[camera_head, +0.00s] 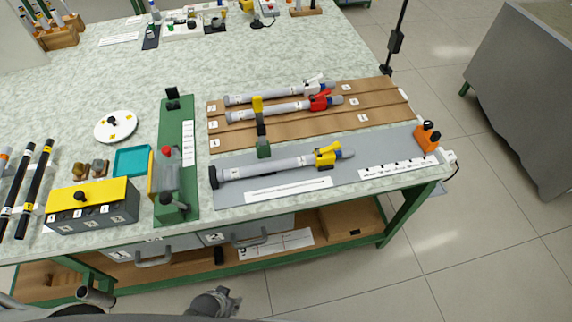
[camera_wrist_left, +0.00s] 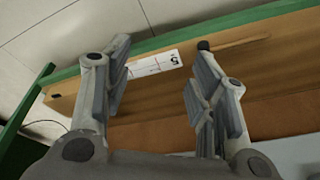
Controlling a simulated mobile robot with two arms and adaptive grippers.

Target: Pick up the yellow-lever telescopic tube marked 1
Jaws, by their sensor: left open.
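The yellow-lever telescopic tube (camera_head: 270,167) lies lengthwise on a grey mat (camera_head: 390,151) at the front of the bench. Its yellow lever (camera_head: 326,156) is toward its right end and a black cap is on its left end. Any number on the tube is too small to read. My left gripper (camera_head: 216,303) is low in the head view, in front of the bench and well apart from the tube. In the left wrist view it (camera_wrist_left: 160,65) is open and empty. The tube is not in that view. My right gripper is not in view.
Tubes with a red lever (camera_head: 270,113) and a white lever (camera_head: 265,95) lie on a brown grooved board (camera_head: 380,93) behind. A green stand (camera_head: 176,130) is left of the mat and an orange block (camera_head: 427,137) at its right end. Bench edge and drawers face my gripper.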

